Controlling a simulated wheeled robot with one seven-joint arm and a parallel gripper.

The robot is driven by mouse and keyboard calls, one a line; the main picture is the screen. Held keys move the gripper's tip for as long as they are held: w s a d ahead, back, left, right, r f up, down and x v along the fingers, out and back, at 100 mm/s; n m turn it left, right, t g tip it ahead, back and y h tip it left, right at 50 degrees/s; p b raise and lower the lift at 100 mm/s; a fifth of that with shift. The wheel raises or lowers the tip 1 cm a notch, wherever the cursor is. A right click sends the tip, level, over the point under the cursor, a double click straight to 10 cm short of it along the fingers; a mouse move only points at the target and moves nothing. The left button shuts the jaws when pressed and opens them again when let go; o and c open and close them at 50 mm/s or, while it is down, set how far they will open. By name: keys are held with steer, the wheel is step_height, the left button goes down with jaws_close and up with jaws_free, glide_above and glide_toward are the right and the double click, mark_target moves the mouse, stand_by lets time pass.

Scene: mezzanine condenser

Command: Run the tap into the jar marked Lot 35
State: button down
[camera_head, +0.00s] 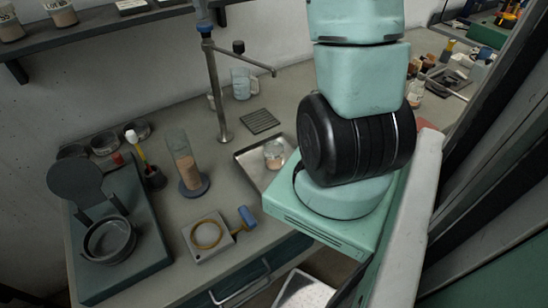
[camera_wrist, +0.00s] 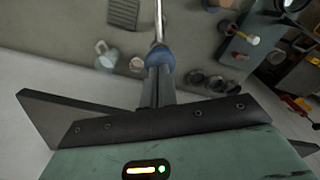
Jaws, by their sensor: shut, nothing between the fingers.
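The tap (camera_head: 216,88) is a tall grey post with a side spout, a small black knob and a blue cap (camera_head: 205,27) on top. No water shows at the spout end. My gripper (camera_head: 203,17) is shut and empty, its fingertips right at the blue cap; touching or just above, I cannot tell. In the wrist view the dark fingers (camera_wrist: 158,82) point at the blue cap (camera_wrist: 161,62). A small glass jar (camera_head: 274,154) with pinkish contents stands in the metal tray (camera_head: 252,169), below the spout side; its label is unreadable. My arm covers the tray's right end.
A shelf (camera_head: 100,30) at upper left holds labelled jars (camera_head: 61,12). A glass mug (camera_head: 241,84) and a grating (camera_head: 260,121) stand behind the tray. A tall cylinder (camera_head: 184,160), a green device (camera_head: 110,240) and a ring plate (camera_head: 209,236) fill the front left.

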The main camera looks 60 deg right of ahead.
steer(key=shift+f+b, duration=0.6)
steer(key=shift+f, duration=0.6)
stand_by(1.4)
step_height(320, 180, up, 5)
steer(key=p, duration=0.4)
steer(key=shift+p, duration=0.3)
stand_by(0.6)
